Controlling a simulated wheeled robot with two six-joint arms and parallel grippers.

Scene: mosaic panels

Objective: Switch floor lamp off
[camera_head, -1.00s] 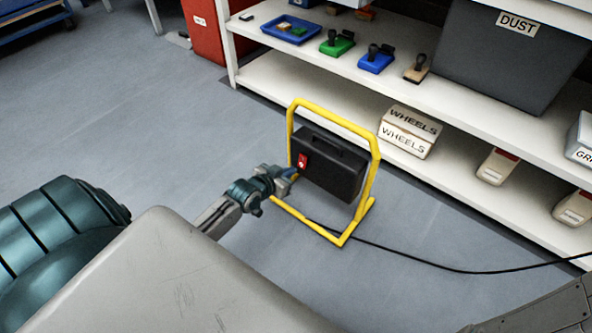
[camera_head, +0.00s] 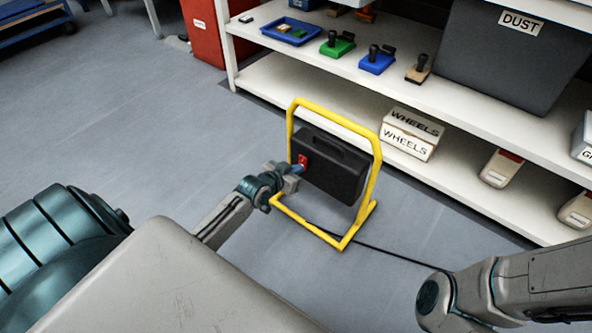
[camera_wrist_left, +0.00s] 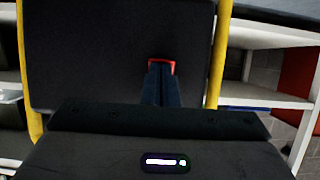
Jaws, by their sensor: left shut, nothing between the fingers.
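The floor lamp is a black box (camera_head: 333,172) in a yellow tube frame (camera_head: 371,185) standing on the grey floor. Its red switch (camera_head: 303,160) is on the left part of the box's face. My left gripper (camera_head: 300,168) is shut and empty, with its fingertips at the switch. In the left wrist view the closed fingers (camera_wrist_left: 160,75) point at the red switch (camera_wrist_left: 173,66) and cover most of it. I cannot tell whether they press it. My right arm shows at the lower right, but its gripper is out of view.
A white shelf unit (camera_head: 290,93) stands behind the lamp, with stamps, a blue tray (camera_head: 290,31), a dark DUST bin (camera_head: 500,65) and WHEELS boxes (camera_head: 408,138). A black cable (camera_head: 395,256) runs from the lamp across the floor. The floor at left is clear.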

